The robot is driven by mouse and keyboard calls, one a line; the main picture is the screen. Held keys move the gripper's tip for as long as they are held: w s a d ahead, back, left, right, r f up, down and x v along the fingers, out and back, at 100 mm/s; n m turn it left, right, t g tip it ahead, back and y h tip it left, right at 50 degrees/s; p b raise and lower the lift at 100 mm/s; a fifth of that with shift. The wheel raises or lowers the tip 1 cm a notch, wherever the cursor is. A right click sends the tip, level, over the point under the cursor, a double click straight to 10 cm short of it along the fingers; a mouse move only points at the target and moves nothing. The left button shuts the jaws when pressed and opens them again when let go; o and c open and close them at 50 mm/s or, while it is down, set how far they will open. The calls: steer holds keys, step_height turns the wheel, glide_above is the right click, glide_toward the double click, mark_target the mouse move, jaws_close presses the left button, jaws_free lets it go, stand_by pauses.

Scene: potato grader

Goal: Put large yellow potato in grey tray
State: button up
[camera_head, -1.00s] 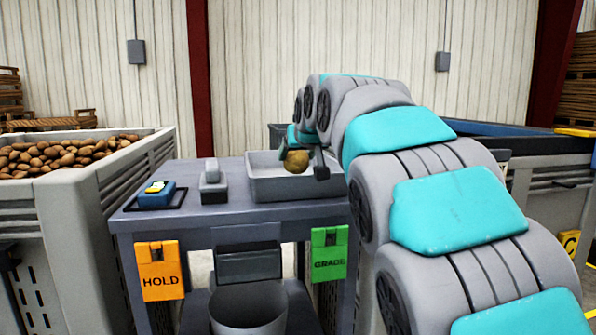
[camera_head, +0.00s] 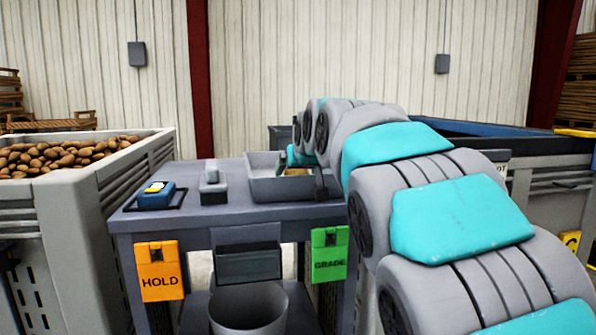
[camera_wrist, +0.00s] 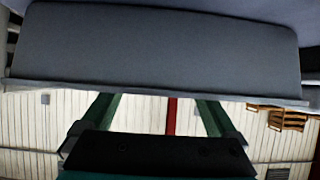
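The grey tray (camera_head: 290,189) sits at the right end of the grey table. A small yellow-brown patch of the potato (camera_head: 297,171) shows just above its front wall, at the end of my arm. The wall hides most of it. My gripper (camera_head: 298,165) reaches down into the tray from the right. In the wrist view, which is upside down, its two green fingers (camera_wrist: 155,108) stand apart, and a grey panel (camera_wrist: 155,50) hides their tips. I cannot tell whether they still grip the potato.
A crate of potatoes (camera_head: 133,183) stands at the left. A blue device (camera_head: 157,196) and a grey scoop-like object (camera_head: 212,188) are on the table (camera_head: 190,217). Orange HOLD (camera_head: 159,270) and green GRADE (camera_head: 329,254) tags hang in front, with a bin (camera_head: 250,312) below.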

steer(key=shift+o, duration=0.2)
steer(key=shift+s+r, duration=0.1)
steer(key=shift+r, duration=0.1)
steer(key=v, duration=1.1)
steer(key=s+d+f+m+g+h, duration=0.1)
steer(key=s+d+f+g, duration=0.1)
steer(key=s+d+f, duration=0.35)
steer(key=s+d+f+g+h, duration=0.1)
steer(key=s+d+f+g, duration=0.15)
steer(key=f, duration=0.65)
steer(key=s+d+f+m+g, duration=0.1)
steer(key=s+d+f, duration=0.2)
steer(key=s+f, duration=0.3)
steer(key=s+d+f+g, duration=0.3)
steer(key=s+f+g, duration=0.1)
steer(key=s+f, duration=0.6)
steer(key=s+d+f+m+g+h, duration=0.1)
steer(key=s+f+g, duration=0.3)
steer(key=s+f, duration=0.6)
steer(key=s+d, duration=0.1)
steer(key=s, duration=0.5)
steer(key=shift+s+d, duration=0.15)
steer(key=shift+d, duration=0.25)
